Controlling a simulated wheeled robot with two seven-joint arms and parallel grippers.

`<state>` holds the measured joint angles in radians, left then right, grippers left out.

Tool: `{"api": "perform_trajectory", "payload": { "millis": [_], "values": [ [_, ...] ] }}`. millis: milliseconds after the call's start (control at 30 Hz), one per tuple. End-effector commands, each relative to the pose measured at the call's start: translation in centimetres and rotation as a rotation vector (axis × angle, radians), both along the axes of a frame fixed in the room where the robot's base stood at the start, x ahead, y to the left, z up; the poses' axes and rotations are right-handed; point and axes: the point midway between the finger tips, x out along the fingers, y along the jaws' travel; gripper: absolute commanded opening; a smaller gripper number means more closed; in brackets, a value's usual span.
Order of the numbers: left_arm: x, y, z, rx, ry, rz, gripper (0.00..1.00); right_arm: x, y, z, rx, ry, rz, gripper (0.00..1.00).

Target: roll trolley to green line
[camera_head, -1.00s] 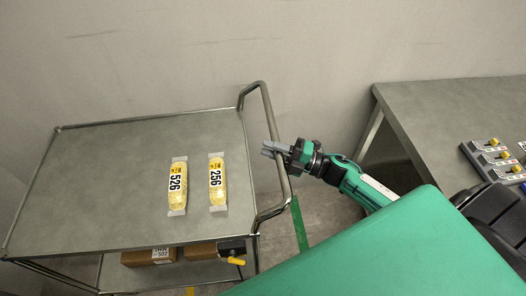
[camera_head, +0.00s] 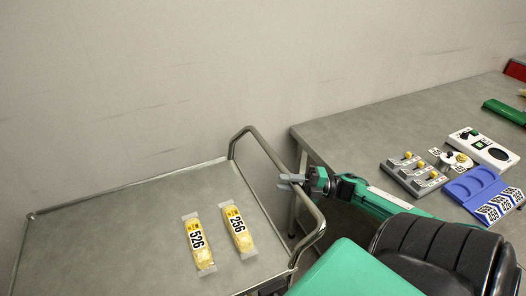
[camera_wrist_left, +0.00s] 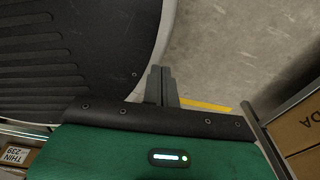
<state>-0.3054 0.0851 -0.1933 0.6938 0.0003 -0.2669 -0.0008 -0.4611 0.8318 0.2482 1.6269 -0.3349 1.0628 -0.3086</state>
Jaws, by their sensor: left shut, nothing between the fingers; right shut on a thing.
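The grey metal trolley (camera_head: 110,235) stands at the lower left in the head view, with its tubular push handle (camera_head: 262,146) at its right end. My right gripper (camera_head: 288,181) is shut on the handle's bar. My left gripper (camera_wrist_left: 161,84) shows in the left wrist view, shut and empty above the floor. Two yellow packs lie on the trolley top, one marked 526 (camera_head: 198,245) and one marked 256 (camera_head: 238,230). The green floor line does not show in either view now.
A grey bench (camera_head: 350,130) stands at the right, close to the handle end. It bears a switch box (camera_head: 414,176), a blue tray (camera_head: 475,188) and a white device (camera_head: 484,150). A yellow floor line (camera_wrist_left: 205,105) and a cardboard box (camera_wrist_left: 300,125) show in the wrist view.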

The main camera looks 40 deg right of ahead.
Motion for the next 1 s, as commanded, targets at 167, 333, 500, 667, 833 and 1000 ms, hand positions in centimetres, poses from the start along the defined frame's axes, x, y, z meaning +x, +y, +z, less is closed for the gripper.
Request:
{"api": "perform_trajectory", "payload": {
  "millis": [167,333,500,667,833,1000],
  "values": [
    [0.0,-0.2,-0.3,-0.001,0.004,0.000,0.00,-1.2,-3.8,-0.3,-0.002,0.002,-0.003,0.00],
    [-0.2,-0.3,-0.4,-0.003,0.008,0.001,0.00,-2.0,-6.2,-0.2,0.000,0.002,-0.003,0.00],
    [-0.3,-0.4,-0.4,-0.003,0.009,0.001,0.00,-2.5,-7.5,-0.2,0.001,0.003,0.000,0.00],
    [0.3,-0.5,-0.3,-0.004,0.001,0.001,0.00,-2.6,-8.0,-0.1,0.001,0.002,0.000,0.00],
    [0.9,-0.6,-0.3,-0.006,-0.007,0.000,0.00,-2.6,-8.0,-0.1,0.001,0.002,0.000,0.00],
    [1.2,-0.6,-0.3,-0.005,-0.009,0.000,0.00,-2.6,-8.0,-0.1,0.000,0.002,0.001,0.00]
  ]
}}
